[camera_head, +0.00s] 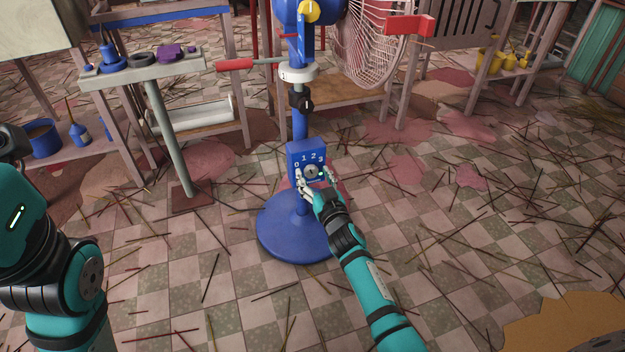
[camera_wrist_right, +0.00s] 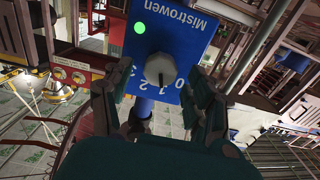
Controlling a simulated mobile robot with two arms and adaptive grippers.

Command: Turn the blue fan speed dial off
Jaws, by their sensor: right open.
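The blue fan stand (camera_head: 299,124) is upright on a round base (camera_head: 280,232), with a blue control box (camera_head: 294,152) on its pole. The box carries a grey dial (camera_head: 311,171) under the numbers 0 to 3. In the right wrist view, the dial (camera_wrist_right: 160,72) shows with the numbers upside down and a green light (camera_wrist_right: 140,28). I cannot tell which number it points to. My right gripper (camera_head: 314,180) is open in front of the box, its fingers on either side of the dial, apparently apart from it.
A small stand (camera_head: 140,72) with blue and purple items is left of the fan. A wooden bench (camera_head: 350,90) is behind it, with the white fan cage (camera_head: 372,45) above.

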